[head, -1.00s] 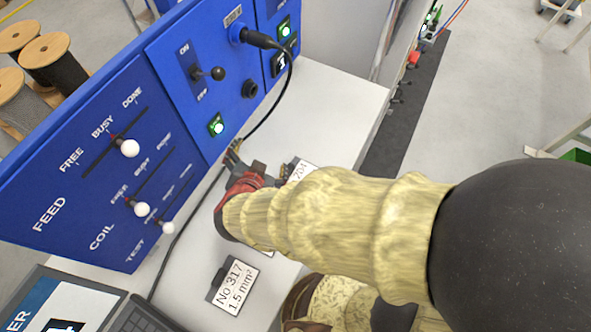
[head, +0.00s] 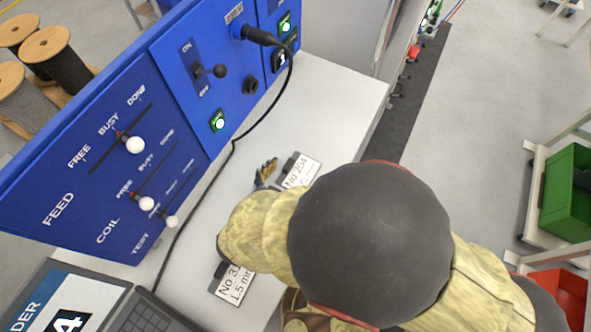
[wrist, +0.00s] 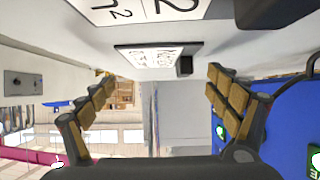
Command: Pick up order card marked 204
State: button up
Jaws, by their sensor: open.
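The order card marked 204 (head: 301,170) is a white card on a dark holder. It stands on the white bench top in the head view. One finger of my gripper (head: 266,172) shows just left of this card; my arm hides the rest. In the wrist view, which is upside down, my gripper (wrist: 163,88) is open and empty, with its tan-padded fingers wide apart. A white card (wrist: 155,57) shows beyond and between the fingertips; its print is too small to read surely. A nearer card (wrist: 135,10) is cut off by the top edge.
Card 317 (head: 236,283) stands nearer, partly behind my arm. The blue control panel (head: 120,165) with sliders and a switch runs along the left. A black cable (head: 262,122) lies along the bench by the panel. The bench's far right corner is clear.

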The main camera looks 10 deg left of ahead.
aim_at(299, 172)
jog(key=shift+x, duration=1)
jog(key=c, duration=0.3)
jog(key=c, duration=0.9)
jog(key=shift+s+d+f, duration=0.1)
jog(key=shift+d+f, duration=0.05)
grip_shut()
